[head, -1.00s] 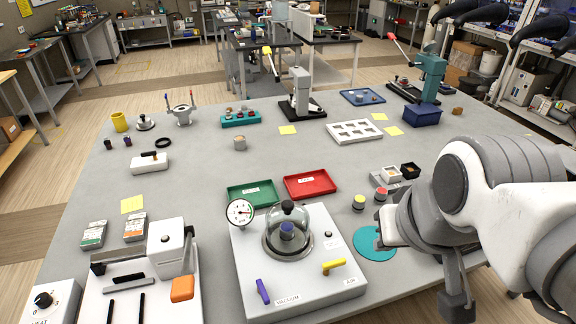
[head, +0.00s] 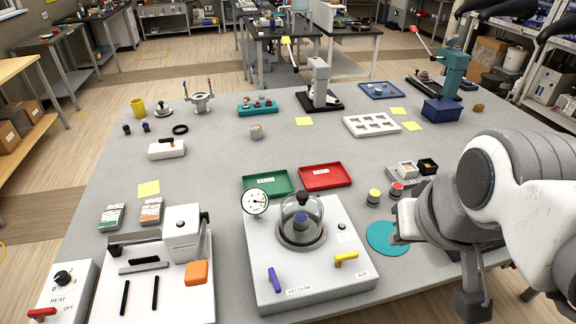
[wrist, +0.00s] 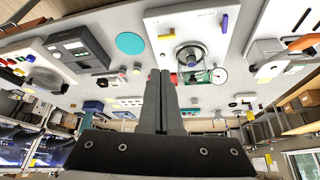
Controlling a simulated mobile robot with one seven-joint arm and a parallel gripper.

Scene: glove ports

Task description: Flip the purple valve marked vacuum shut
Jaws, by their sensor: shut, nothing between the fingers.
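The purple valve (head: 274,279) is a small lever at the front left of a white vacuum box (head: 340,290), beside a label reading VACUUM. It stands slightly tilted, pointing roughly front to back. In the wrist view the purple valve (wrist: 225,22) shows at the top, on the inverted-looking box. A yellow valve (head: 346,257) marked AIR lies crosswise at the front right of the box. A glass dome (head: 302,212) and a round gauge (head: 256,202) sit behind the valves. My gripper (wrist: 160,73) is shut and empty, apart from the valve. In the head view its fingers are not clearly seen.
A heat sealer (head: 185,238) with an orange block stands left of the box. Green (head: 267,183) and red (head: 325,177) trays lie behind it. A teal disc (head: 386,237) and two small jars lie right, near my arm.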

